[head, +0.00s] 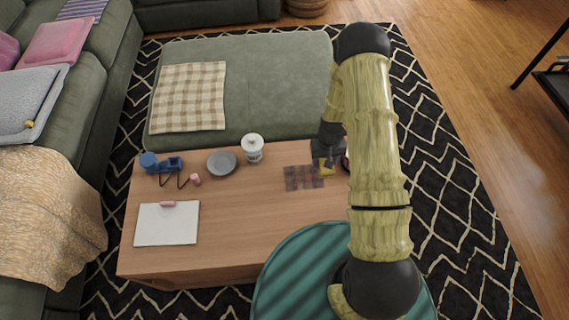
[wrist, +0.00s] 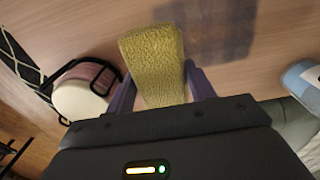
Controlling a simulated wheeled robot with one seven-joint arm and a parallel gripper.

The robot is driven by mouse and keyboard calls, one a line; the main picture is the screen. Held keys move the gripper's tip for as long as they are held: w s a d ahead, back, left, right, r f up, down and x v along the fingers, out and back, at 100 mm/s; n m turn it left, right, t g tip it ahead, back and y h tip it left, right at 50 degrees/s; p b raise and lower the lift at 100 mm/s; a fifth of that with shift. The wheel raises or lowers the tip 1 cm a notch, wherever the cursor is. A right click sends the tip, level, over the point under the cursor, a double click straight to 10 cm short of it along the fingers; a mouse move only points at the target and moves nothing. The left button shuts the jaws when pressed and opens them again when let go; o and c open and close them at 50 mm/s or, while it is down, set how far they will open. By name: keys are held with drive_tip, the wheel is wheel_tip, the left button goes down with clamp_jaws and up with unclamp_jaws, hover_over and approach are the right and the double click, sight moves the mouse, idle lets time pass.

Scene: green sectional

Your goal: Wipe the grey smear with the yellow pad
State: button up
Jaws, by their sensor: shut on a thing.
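The yellow pad (wrist: 152,60) is held between the fingers of my gripper (wrist: 160,90) in the wrist view. In the head view a bit of the yellow pad (head: 326,165) shows below my gripper (head: 326,158), at the right part of the wooden table. The grey smear (head: 304,177) is a dark, blocky patch on the table just left of the pad. It also shows in the wrist view as a dark patch (wrist: 210,25) to the right of the pad. I cannot tell whether the pad touches the table.
The table's front middle is clear.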

drive_tip(key=shift+r+p, duration=1.15)
drive_tip(key=shift+r, duration=0.7)
drive_tip(key=shift+r, duration=0.1)
wheel_tip(320, 180, up, 14)
drive_tip(key=w+m, duration=0.1)
drive_tip(key=shift+a+r, duration=0.25)
drive_tip(key=shift+a, duration=0.1)
drive_tip(key=shift+w, duration=0.1)
